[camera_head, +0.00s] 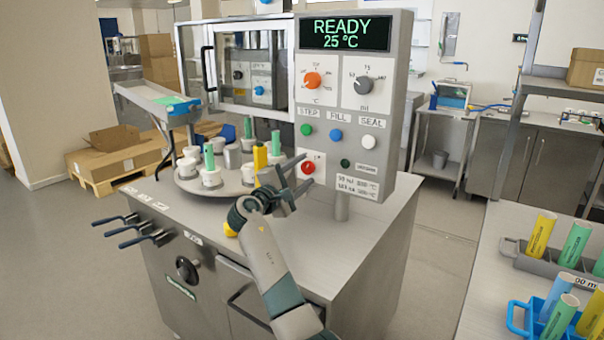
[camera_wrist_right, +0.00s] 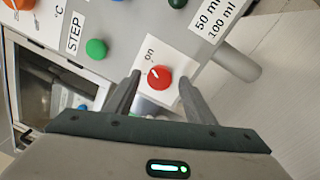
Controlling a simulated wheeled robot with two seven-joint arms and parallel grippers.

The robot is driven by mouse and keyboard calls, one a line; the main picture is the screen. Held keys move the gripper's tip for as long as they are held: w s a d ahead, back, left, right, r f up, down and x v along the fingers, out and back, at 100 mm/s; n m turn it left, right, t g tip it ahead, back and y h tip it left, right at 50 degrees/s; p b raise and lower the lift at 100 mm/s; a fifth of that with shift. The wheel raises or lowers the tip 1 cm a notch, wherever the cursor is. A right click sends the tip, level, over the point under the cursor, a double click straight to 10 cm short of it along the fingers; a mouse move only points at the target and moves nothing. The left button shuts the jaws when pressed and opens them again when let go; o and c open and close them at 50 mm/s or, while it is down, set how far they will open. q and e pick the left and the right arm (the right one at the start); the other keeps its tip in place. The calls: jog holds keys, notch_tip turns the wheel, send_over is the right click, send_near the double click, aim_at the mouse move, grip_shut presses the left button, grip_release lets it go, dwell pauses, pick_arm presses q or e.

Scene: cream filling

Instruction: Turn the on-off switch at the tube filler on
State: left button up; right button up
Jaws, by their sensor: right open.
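The tube filler (camera_head: 380,120) has a grey control panel whose display reads "READY 25 °C". Its on-off switch is a red round knob (camera_head: 308,167) on a white plate low on the panel, below the green STEP button. In the right wrist view the red knob (camera_wrist_right: 160,77) has a white mark, and "on" is printed beside it. My right gripper (camera_head: 297,172) is open in front of the knob. In the wrist view its two fingers (camera_wrist_right: 157,92) lie on either side of the knob, with gaps; contact is not visible. My left gripper is not in view.
A turntable (camera_head: 185,185) with tube holders stands left of my right gripper. The green STEP button (camera_head: 306,129), blue FILL button (camera_head: 336,135) and white SEAL button (camera_head: 365,140) sit above the knob. A table with tube racks (camera_head: 535,262) is at the right.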

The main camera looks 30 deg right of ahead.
jog(key=shift+s+a+f, duration=0.15)
jog(key=shift+s+a, duration=0.05)
jog(key=shift+a, duration=0.35)
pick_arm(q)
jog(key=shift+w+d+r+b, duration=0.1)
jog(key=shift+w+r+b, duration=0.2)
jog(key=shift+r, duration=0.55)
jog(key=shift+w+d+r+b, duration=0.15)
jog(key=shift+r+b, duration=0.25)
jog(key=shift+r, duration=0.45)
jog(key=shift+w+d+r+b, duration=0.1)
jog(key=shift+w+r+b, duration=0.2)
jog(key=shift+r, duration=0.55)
pick_arm(e)
jog(key=r+v, duration=0.1)
jog(key=v, duration=1.5)
jog(key=shift+f, duration=0.4)
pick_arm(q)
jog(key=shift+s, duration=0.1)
pick_arm(e)
jog(key=shift+a, duration=0.1)
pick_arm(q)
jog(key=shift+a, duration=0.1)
